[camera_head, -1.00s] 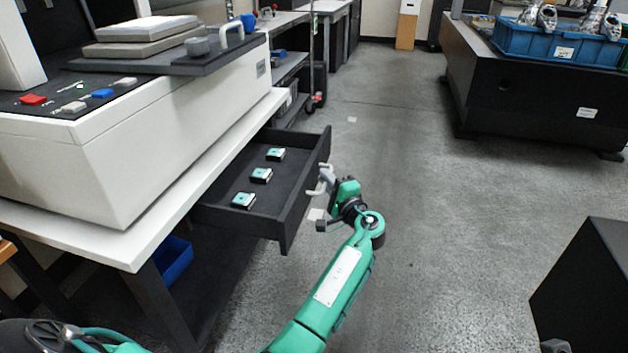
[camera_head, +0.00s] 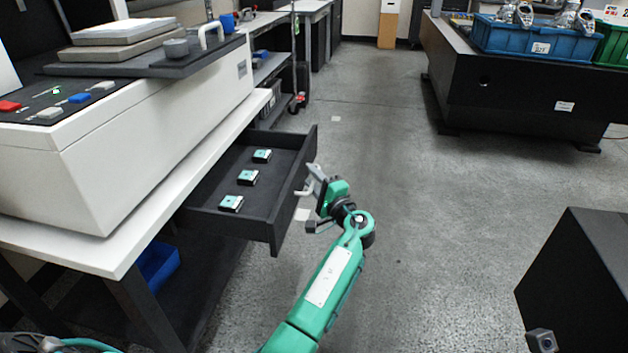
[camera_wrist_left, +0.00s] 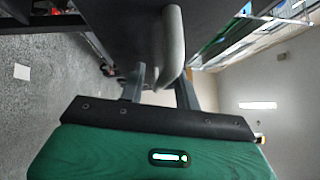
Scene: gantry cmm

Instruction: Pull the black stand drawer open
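The black stand drawer (camera_head: 262,218) stands pulled out from under the white-topped stand at the left, with its inside showing. Its pale bar handle (camera_head: 304,190) is on the front panel and also shows large in the left wrist view (camera_wrist_left: 173,45). My left gripper (camera_head: 314,178) is at this handle, in front of the drawer. In the left wrist view its two fingers are spread apart, with the handle's end between them and a gap beside it. Contact cannot be told. My right gripper is not in view.
Several small green-topped blocks (camera_head: 247,178) lie in the drawer. A white machine (camera_head: 130,140) stands on the white stand top (camera_head: 90,248). A blue bin (camera_head: 158,265) is below. A black box (camera_head: 580,285) is at the lower right. The grey floor between is clear.

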